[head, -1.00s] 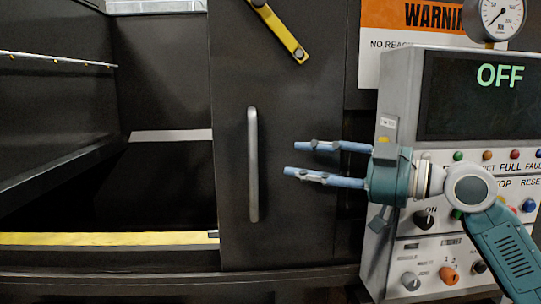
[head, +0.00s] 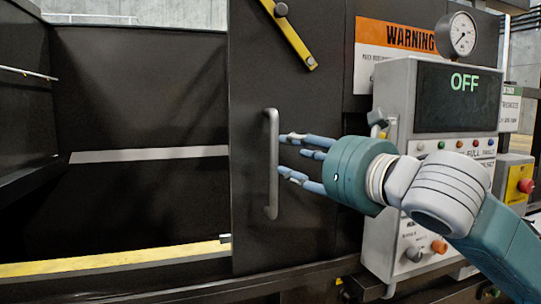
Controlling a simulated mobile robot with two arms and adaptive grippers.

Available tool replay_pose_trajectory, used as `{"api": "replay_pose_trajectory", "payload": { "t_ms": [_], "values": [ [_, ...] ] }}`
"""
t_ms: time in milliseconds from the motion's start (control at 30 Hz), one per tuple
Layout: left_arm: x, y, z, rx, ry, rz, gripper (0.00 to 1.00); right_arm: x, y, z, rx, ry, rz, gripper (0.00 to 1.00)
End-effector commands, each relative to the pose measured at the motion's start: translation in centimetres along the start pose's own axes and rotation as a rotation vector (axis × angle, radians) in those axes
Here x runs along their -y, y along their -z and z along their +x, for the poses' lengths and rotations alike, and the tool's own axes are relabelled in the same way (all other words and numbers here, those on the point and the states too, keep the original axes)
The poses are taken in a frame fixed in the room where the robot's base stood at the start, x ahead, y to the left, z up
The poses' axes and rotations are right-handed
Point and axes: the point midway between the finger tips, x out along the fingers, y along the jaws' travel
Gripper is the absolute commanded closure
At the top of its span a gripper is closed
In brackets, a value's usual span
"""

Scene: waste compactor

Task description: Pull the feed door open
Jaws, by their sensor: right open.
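The feed door (head: 250,210) is a dark upright panel in the middle of the head view. It carries a long grey vertical bar handle (head: 272,185). To its left is the dark feed opening (head: 150,200) of the compactor. My right gripper (head: 285,156) is open, its blue fingers pointing left. The fingertips are just right of the handle at its upper middle; I cannot tell whether they touch it. My left gripper is not in view.
A grey control box (head: 392,95) with a screen reading OFF stands right of the door, behind my right arm. A pressure gauge (head: 459,35) sits above it. A yellow bar (head: 289,36) is on the door's upper part. A yellow edge (head: 110,259) runs below the opening.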

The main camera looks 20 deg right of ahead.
Motion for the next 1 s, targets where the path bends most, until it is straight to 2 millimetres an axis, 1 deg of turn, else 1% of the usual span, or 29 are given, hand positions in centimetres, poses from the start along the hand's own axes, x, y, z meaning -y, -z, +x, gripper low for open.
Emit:
{"api": "replay_pose_trajectory", "payload": {
  "t_ms": [67,167,300,367,500,600,700,833,1000],
  "values": [
    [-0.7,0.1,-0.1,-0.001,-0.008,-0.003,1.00,0.0,-0.2,0.3,0.005,0.006,-0.034,0.59],
    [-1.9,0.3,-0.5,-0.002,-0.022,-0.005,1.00,0.0,-0.3,1.4,0.005,0.005,-0.036,0.59],
    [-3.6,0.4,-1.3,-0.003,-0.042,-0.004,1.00,-0.1,-0.4,3.9,0.002,0.003,-0.032,0.59],
    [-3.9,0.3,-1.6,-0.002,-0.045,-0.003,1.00,-0.1,-0.4,5.1,0.003,0.003,-0.032,0.59],
    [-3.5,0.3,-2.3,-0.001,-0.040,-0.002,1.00,-0.1,-0.3,7.7,0.002,0.003,-0.031,0.59],
    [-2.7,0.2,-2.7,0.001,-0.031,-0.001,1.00,-0.1,-0.4,9.1,0.004,0.003,-0.031,0.59],
    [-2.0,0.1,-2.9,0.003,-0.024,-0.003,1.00,0.0,-0.3,10.1,0.004,0.004,-0.032,0.59],
    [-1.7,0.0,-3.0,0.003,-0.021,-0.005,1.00,0.0,-0.2,10.7,0.004,0.005,-0.033,0.59],
    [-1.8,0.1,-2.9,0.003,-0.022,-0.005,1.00,0.0,-0.2,10.8,0.005,0.005,-0.034,0.59]
  ]
}}
